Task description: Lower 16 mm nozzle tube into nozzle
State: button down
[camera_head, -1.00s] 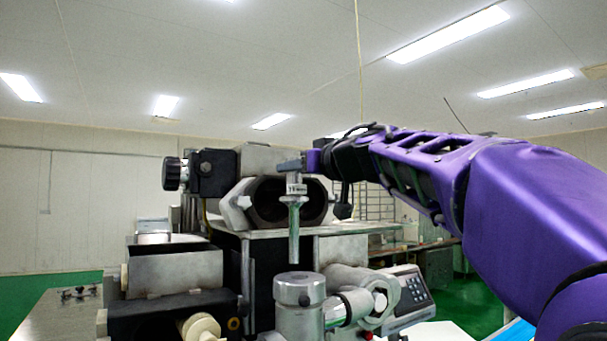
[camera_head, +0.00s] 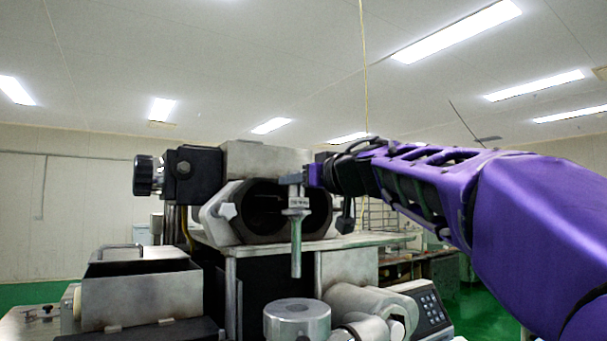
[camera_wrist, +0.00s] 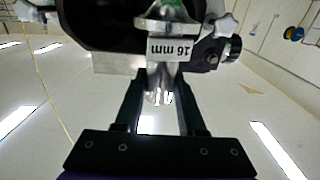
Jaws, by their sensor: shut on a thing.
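The 16 mm nozzle tube (camera_head: 296,245) is a slim metal tube with a wider labelled head, hanging upright in the head view. My gripper (camera_head: 298,180) is shut on its top end. The wrist view shows the tube's "16 mm" label (camera_wrist: 173,46) beyond the fingers of my gripper (camera_wrist: 157,98). The nozzle (camera_head: 297,316) is the round metal cylinder with a flat top and a small central hole, at the bottom of the head view. The tube's lower end is above the nozzle's top, with a visible gap, roughly in line with it in this view.
The machine's wide dark opening (camera_head: 265,212) lies behind the tube. A metal hopper box (camera_head: 140,292) stands at the left. A metal elbow fitting (camera_head: 372,302) and a keypad panel (camera_head: 428,308) are right of the nozzle.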

jog(key=shift+f, duration=1.5)
jog(key=shift+s+d, duration=0.1)
jog(key=shift+d, duration=0.05)
jog(key=b, duration=0.3)
send_over(299, 273)
jog(key=shift+f, duration=2.85)
jog(key=shift+f+b, duration=2.75)
jog(key=shift+f, duration=1.8)
